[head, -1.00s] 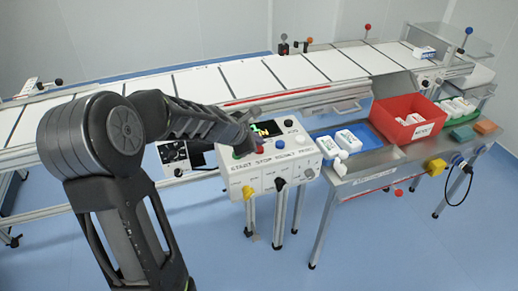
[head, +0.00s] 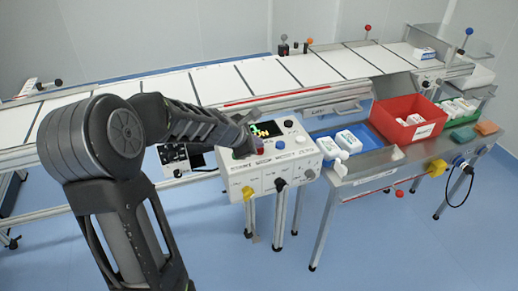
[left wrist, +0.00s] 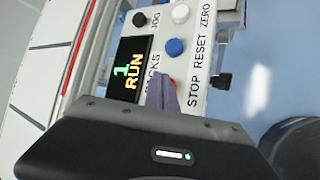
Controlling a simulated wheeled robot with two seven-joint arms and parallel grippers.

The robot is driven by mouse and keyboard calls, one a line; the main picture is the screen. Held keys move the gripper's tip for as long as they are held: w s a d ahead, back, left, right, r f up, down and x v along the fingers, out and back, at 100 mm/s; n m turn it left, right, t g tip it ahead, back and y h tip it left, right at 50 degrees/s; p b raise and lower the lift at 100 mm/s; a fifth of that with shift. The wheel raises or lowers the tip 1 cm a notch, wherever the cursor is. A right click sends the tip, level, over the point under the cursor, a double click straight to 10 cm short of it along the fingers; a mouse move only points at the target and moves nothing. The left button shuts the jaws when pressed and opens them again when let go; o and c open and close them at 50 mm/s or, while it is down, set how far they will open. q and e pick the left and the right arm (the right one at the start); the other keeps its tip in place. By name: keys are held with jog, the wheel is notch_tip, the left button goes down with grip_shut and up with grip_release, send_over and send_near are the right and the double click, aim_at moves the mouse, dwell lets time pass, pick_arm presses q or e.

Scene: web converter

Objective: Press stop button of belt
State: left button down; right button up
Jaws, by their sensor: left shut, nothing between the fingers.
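The white control box (head: 262,178) stands on legs in front of the belt. Its screen (left wrist: 130,70) reads "1 RUN" in the left wrist view. The red stop button (left wrist: 174,84) shows only as a sliver beside my left fingers, which cover most of it. The blue reset button (left wrist: 175,47) is clear and also shows in the head view (head: 278,145). My left gripper (head: 255,147) is shut and empty, its tips at the stop button; whether they touch it I cannot tell. My right gripper is not in view.
The white belt (head: 215,85) runs behind the box, with a carton (head: 424,53) at its far right. A table to the right holds a blue tray (head: 325,152), a red bin (head: 385,133) and a green tray (head: 462,119). Blue floor is free in front.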

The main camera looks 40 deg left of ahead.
pick_arm(q)
jog(key=shift+f+b, duration=0.3)
jog(key=shift+f, duration=0.05)
dwell(0.5)
jog(key=shift+r+p, duration=1.05)
jog(key=shift+r, duration=0.1)
notch_tip(320, 180, up, 5)
jog(key=p, duration=0.5)
dwell(0.5)
